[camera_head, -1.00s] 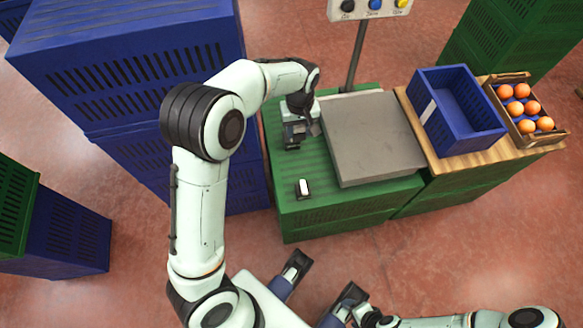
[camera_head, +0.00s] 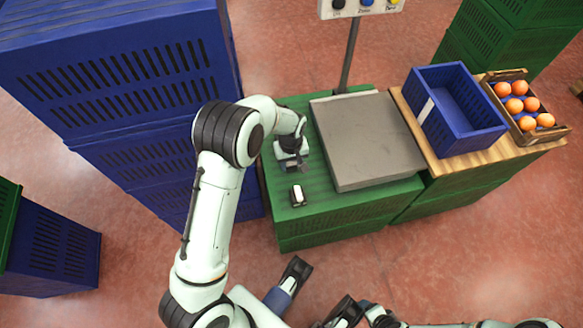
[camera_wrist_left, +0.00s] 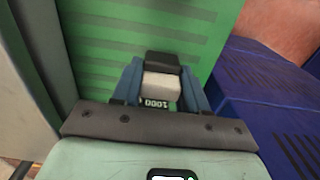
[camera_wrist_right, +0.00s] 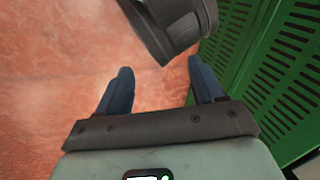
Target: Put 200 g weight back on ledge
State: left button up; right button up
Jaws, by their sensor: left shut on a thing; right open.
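My left gripper (camera_head: 291,167) is above the green crate top (camera_head: 277,225), left of the grey scale plate (camera_head: 368,140). In the left wrist view its blue fingers (camera_wrist_left: 160,88) are shut on a small pale block, the held weight (camera_wrist_left: 160,86). A dark block shows just beyond it, and a marking like "1000" below it; I cannot tell which weight the marking belongs to. A small black-and-white weight (camera_head: 298,197) stands on the crate top just in front of this gripper. My right gripper (camera_wrist_right: 158,85) is open and empty over the floor.
A blue crate (camera_head: 438,112) and a wooden box (camera_head: 493,87) of oranges stand on a wooden board (camera_head: 450,162) right of the scale. The scale's post and button panel (camera_head: 362,8) rise behind. Tall blue crates (camera_head: 110,80) stand close on the left.

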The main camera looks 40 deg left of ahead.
aim_at(291, 168)
pick_arm(q)
jog(key=shift+f+b, duration=0.35)
jog(key=shift+f, duration=1.35)
pick_arm(e)
jog(key=shift+w+d+f, duration=0.35)
jog(key=shift+w+f, duration=0.15)
jog(key=shift+w, duration=0.2)
pick_arm(q)
jog(key=shift+f, duration=0.2)
jog(key=o, duration=1.2)
jog(key=shift+c, duration=0.2)
pick_arm(e)
jog(key=shift+w+f+t, duration=0.1)
jog(key=shift+t, duration=0.2)
pick_arm(q)
jog(key=shift+r, duration=0.1)
notch_tip(291, 168, up, 12)
jog(key=p, duration=0.3)
jog(key=shift+r, duration=0.15)
pick_arm(e)
jog(key=s+a+r+g, duration=0.1)
jog(key=s+a+r, duration=0.1)
jog(key=s, duration=0.3)
jog(key=shift+a+r+g+y, duration=0.15)
jog(key=shift+r+g+y, duration=0.2)
jog(key=shift+r, duration=0.5)
